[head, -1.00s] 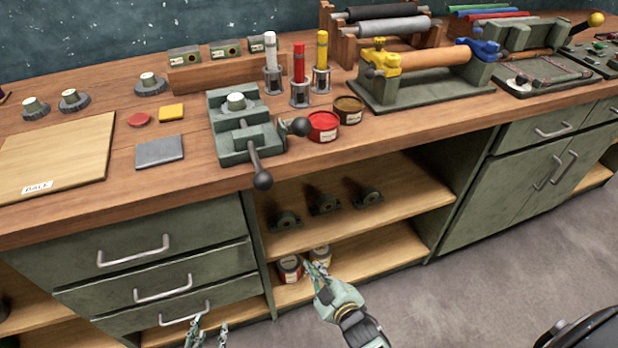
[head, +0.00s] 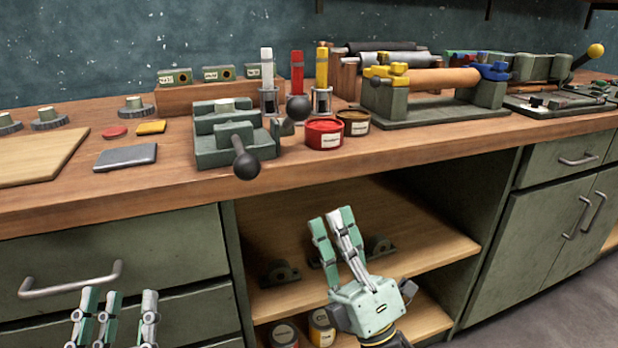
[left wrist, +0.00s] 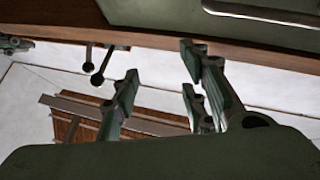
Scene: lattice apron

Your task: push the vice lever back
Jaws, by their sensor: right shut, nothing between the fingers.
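The green-grey vice (head: 215,150) sits at the front of the wooden bench. One lever with a dark ball (head: 246,166) points out at the bench's front edge. A second lever with a dark ball (head: 298,108) rises at the vice's right side. My right gripper (head: 332,215) is shut and empty, in front of the shelf below the bench top, right of the vice. My left gripper (head: 115,292) is open and empty, low in front of the drawers. Its spread fingers show in the left wrist view (left wrist: 160,75), touching nothing.
The bench's front edge (head: 380,154) overhangs the open shelf and drawers. Space before the bench is free.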

